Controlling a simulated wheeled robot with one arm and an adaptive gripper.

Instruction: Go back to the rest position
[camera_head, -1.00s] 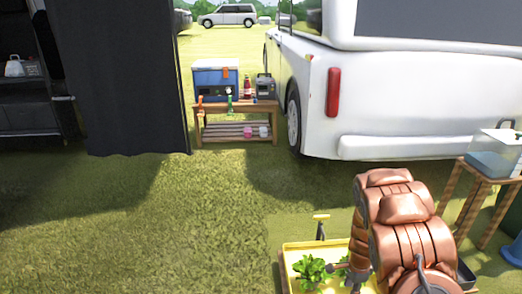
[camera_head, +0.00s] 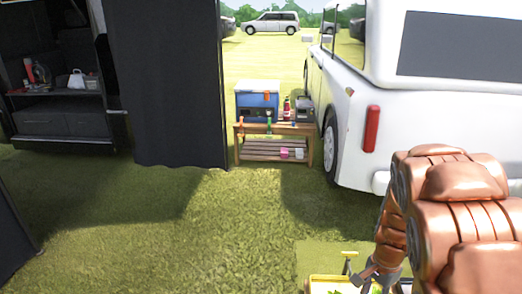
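My copper-coloured arm (camera_head: 455,205) fills the lower right of the head view. Its wrist end (camera_head: 385,265) hangs down over the yellow tray (camera_head: 325,279) at the bottom edge. My gripper is largely cut off or hidden there, and its fingers cannot be made out. A little green foliage shows in the tray.
A white van (camera_head: 440,125) stands at the right behind my arm. A low wooden table (camera_head: 265,132) with a blue cooler (camera_head: 257,108) and bottles stands beside it. A dark curtain (camera_head: 170,90) hangs at the left. Open grass (camera_head: 210,235) lies in the middle.

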